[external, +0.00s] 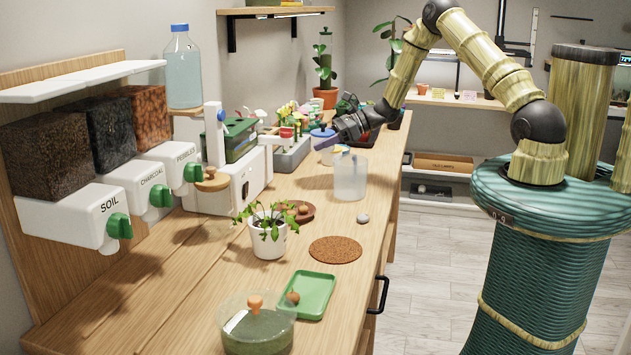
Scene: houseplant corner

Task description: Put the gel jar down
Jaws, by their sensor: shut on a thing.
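The gel jar (322,146), a small pale jar with a blue lid, is at the far part of the wooden bench. My gripper (338,129) reaches in from the right and is shut on it near the lid. The fingertips are small and partly merge with the lid in this view. The jar looks upright. Its underside is partly hidden, so I cannot tell whether it touches the bench.
A translucent beaker (350,178) stands just in front of the jar. A grey caddy (291,155) is to its left. A potted plant (268,240), cork mat (335,250), green tray (318,288) and glass bowl (257,331) stand nearer. Bare wood lies along the bench's right side.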

